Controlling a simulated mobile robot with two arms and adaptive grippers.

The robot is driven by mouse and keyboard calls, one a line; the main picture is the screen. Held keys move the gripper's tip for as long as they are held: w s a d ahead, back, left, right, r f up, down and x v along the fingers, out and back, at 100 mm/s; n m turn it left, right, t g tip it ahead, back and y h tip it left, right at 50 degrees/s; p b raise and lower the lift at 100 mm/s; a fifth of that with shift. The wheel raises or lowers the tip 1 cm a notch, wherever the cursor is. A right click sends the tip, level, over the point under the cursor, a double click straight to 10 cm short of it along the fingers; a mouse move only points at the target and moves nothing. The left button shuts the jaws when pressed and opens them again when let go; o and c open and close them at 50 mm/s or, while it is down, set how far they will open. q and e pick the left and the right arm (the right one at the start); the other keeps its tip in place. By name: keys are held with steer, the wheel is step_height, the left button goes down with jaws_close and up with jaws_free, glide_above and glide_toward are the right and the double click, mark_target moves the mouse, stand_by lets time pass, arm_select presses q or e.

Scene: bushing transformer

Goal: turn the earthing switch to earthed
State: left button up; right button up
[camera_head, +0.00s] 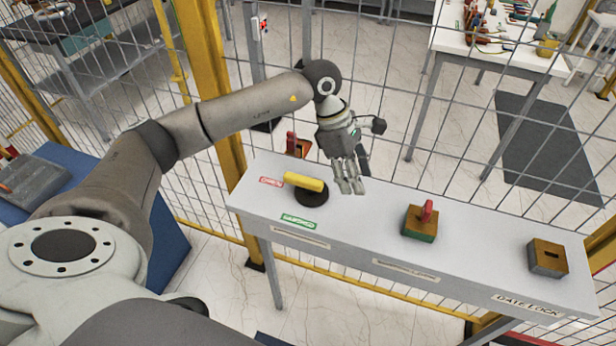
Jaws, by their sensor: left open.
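The earthing switch is a yellow handle (304,182) on a round black base (312,197) near the left end of the grey table. The handle's left end points toward a red label (270,181). A green label (298,221) lies in front of the base. My left gripper (350,186) hangs just right of the handle, fingers down, open and empty. It appears apart from the handle; its exact height above the table is hard to tell. My right gripper is out of view.
A wire fence and yellow post (205,70) stand behind. The table between switch and middle box is clear.

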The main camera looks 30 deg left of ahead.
mark_target(308, 180)
arm_select(q)
steer(key=a+r+y, duration=0.2)
steer(key=a+y, duration=0.3)
steer(key=a, duration=0.7)
steer(key=shift+g, duration=0.4)
step_height(308, 180, down, 10)
steer(key=p, duration=0.3)
steer(key=shift+r+p, duration=0.1)
steer(key=shift+p, duration=0.25)
steer(key=shift+f, duration=0.4)
steer(key=shift+c, duration=0.4)
jaws_close()
